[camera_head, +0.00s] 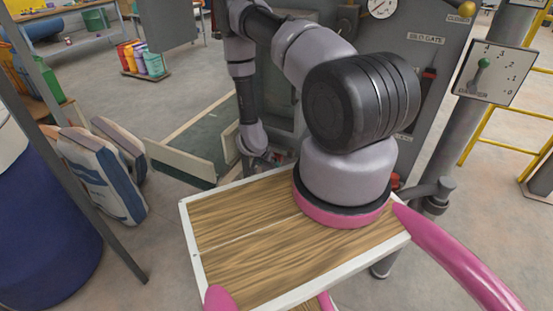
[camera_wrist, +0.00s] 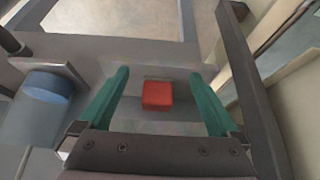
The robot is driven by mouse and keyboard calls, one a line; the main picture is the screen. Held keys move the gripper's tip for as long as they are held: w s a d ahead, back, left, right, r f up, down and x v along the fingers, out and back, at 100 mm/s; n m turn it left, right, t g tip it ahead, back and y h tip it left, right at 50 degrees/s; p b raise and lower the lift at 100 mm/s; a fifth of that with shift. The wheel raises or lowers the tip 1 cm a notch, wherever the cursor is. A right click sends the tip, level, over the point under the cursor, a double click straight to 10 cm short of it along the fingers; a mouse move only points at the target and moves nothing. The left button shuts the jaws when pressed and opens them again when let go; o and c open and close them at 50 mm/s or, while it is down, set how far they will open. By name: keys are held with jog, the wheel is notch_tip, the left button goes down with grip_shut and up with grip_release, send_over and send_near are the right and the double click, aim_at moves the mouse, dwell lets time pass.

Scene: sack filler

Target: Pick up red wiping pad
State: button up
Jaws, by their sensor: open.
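The red wiping pad (camera_wrist: 157,95) shows in the wrist view as a small red block lying on a grey surface. My gripper is open and empty. In the head view my gripper (camera_head: 262,158) is at the far side of the wooden board, partly hidden by my arm. The red pad cannot be made out in the head view.
A blue cylinder (camera_wrist: 48,87) stands left of my fingers in the wrist view. Dark and pale upright panels run close along the right. In the head view, a grey panel with a gauge (camera_head: 382,8) stands behind my arm, and filled sacks (camera_head: 101,170) stand at left.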

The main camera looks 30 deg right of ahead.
aim_at(276, 154)
jog(key=w+d, duration=0.3)
jog(key=d, duration=0.2)
jog(key=shift+w, duration=0.4)
jog(key=shift+w+d+f, duration=0.2)
jog(key=shift+d, duration=0.05)
jog(key=shift+w+d+f, duration=0.1)
jog(key=shift+w+f, duration=0.05)
jog(key=shift+f, duration=0.2)
jog(key=shift+c, duration=0.3)
jog(key=c, duration=1.4)
jog(key=shift+r, duration=0.1)
